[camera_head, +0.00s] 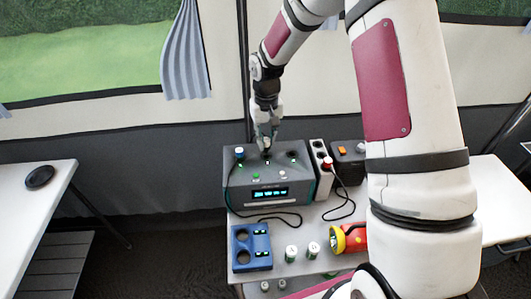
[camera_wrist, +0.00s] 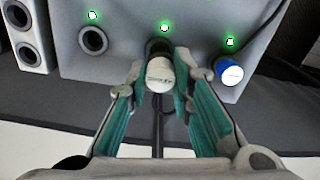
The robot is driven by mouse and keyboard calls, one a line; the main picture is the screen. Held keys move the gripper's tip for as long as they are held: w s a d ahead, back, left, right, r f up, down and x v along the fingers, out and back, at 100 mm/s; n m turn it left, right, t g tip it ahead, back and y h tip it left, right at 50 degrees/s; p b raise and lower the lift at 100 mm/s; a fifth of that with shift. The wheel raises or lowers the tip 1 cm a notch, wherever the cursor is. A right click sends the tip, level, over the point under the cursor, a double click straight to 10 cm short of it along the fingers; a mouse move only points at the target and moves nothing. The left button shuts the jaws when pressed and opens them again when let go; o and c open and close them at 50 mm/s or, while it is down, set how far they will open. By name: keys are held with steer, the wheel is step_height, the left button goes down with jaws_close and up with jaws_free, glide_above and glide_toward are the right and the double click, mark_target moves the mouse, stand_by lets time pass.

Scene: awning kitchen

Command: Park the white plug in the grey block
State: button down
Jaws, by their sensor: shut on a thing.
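The grey block (camera_head: 236,193) stands at the back of the table, with a lit display and a row of sockets. The white plug (camera_wrist: 160,72) is between the fingers of my gripper (camera_wrist: 160,105), just in front of the middle socket (camera_wrist: 158,46). In the head view my gripper (camera_head: 266,140) is over the block's top and hides the plug. My gripper is shut on the plug, whose cable runs down between the fingers. I cannot tell how far the plug is in the socket. A blue plug (camera_wrist: 229,72) sits in a neighbouring socket; the other outer socket (camera_wrist: 93,40) is empty.
A white power strip (camera_head: 316,155) with a red plug (camera_head: 327,163) stands beside the block, near a dark box (camera_head: 347,165). A blue charger (camera_head: 251,262), white-green batteries (camera_head: 291,253) and a red-yellow torch (camera_head: 352,236) are in front. Loose black cables lie on the table.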

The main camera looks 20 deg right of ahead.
steer(key=shift+r, duration=0.6)
steer(key=shift+s+d+r+p, duration=0.25)
steer(key=shift+d+r+p, duration=0.35)
steer(key=shift+r, duration=0.35)
steer(key=s+d+f, duration=0.1)
steer(key=d, duration=0.4)
steer(key=s+d+f+p, duration=0.1)
steer(key=s+d, duration=0.1)
steer(key=d, duration=0.4)
steer(key=s+d+f, duration=0.1)
steer(key=d, duration=0.4)
steer(key=shift+s+d+f+p, duration=0.15)
steer(key=shift+s+f+p, duration=0.15)
steer(key=shift+s, duration=0.1)
steer(key=shift+f+b, duration=0.5)
steer(key=shift+f, duration=1.1)
stand_by(0.5)
steer(key=c, duration=1.3)
jaws_free()
steer(key=shift+c, duration=0.2)
steer(key=shift+o, duration=0.6)
